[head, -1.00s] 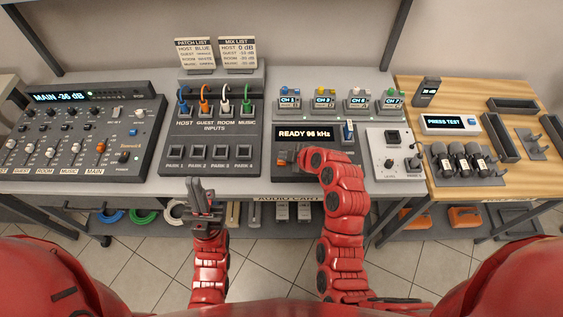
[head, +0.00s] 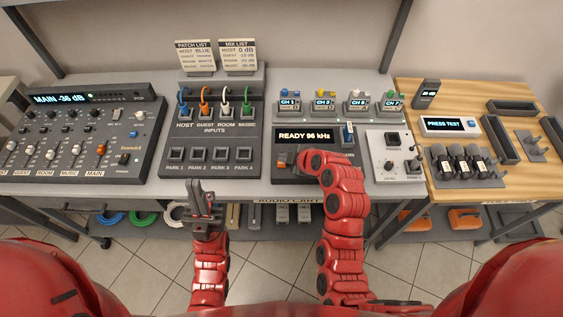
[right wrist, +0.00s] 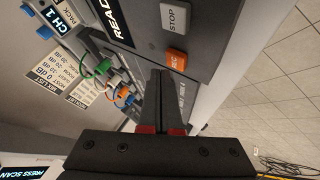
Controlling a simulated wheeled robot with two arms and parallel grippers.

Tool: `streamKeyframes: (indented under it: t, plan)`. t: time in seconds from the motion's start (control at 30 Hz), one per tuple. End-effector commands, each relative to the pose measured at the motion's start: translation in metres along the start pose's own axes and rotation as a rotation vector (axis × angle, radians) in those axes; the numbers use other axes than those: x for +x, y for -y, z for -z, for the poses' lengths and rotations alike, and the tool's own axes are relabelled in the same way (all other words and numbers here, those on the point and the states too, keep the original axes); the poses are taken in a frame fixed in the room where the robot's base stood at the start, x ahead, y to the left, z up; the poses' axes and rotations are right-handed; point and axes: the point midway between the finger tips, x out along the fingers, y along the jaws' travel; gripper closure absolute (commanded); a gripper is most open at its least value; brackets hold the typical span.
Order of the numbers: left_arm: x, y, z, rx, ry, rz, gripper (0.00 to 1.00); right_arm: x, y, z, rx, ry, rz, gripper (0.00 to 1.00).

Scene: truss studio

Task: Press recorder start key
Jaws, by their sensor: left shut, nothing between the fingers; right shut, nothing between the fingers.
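In the head view the orange key (head: 282,163) shows just left of my right gripper (head: 293,158), partly hidden. In the right wrist view my right gripper (right wrist: 160,74) is shut and empty, its tips close to the orange key; contact cannot be told. My left gripper (head: 197,186) is shut and empty before the cart's front edge.
A patch box (head: 212,134) with coloured plugs stands left of the recorder, and a mixer (head: 75,168) further left. A light panel with a level knob (head: 390,165) stands to the right. Channel units (head: 290,101) line the back. A wooden table (head: 440,97) adjoins at right.

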Motion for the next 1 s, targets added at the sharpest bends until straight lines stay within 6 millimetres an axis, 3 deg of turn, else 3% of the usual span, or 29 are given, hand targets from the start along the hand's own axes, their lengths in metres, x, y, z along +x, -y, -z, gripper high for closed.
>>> streamKeyframes:
  t: [1.0]
  plan:
    - [-0.0077,-0.0004,-0.0013,0.0,0.0,0.0,1.0,0.0036,0.0024,-0.0025,0.0,0.0,-0.001,1.0]
